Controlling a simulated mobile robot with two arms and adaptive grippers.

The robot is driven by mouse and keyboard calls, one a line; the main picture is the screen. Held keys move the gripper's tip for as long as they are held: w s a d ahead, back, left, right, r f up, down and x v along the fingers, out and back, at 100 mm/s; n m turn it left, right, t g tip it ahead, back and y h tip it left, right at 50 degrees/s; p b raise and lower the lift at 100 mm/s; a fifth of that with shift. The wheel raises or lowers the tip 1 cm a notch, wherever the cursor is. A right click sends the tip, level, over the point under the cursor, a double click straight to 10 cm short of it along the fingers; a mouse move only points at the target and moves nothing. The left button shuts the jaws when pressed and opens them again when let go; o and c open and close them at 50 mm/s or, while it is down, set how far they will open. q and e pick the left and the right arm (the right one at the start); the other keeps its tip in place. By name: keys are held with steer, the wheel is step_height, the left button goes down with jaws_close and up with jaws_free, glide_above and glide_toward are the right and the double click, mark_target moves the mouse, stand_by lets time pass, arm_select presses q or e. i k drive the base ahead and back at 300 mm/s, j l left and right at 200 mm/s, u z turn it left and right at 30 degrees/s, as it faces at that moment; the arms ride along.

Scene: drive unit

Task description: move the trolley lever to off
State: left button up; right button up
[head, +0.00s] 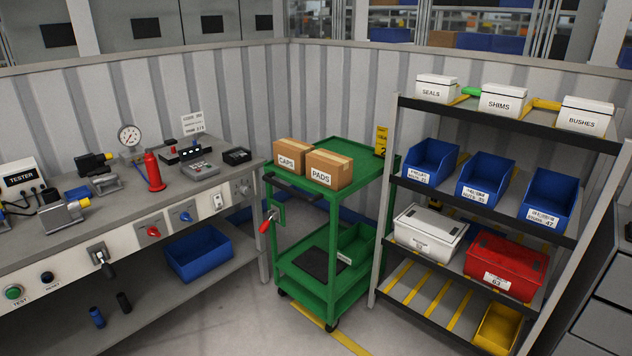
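A green trolley (326,226) stands in the corner between the workbench and the shelf rack. The red grip points down and to the left. Any on or off marking at the lever is too small to read. Two cardboard boxes, CAPS (290,155) and PADS (329,169), stand on the trolley's top. A dark push handle (292,187) runs along its front left edge. Neither of my grippers is in view.
The workbench (92,229) at left carries a tester, gauge, red bottle and several small devices, with knobs and switches on its front. A shelf rack (383,220) with bins stands at right, close beside the trolley. The floor (235,320) in front of the trolley is clear.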

mark_target(263, 227)
steer(key=i+l, duration=0.15)
steer(key=i, duration=0.55)
steer(key=i+l+z, duration=0.1)
steer(key=i, duration=0.6)
steer(key=i+l, duration=0.15)
steer(key=i, duration=0.55)
steer(key=l+z, duration=0.05)
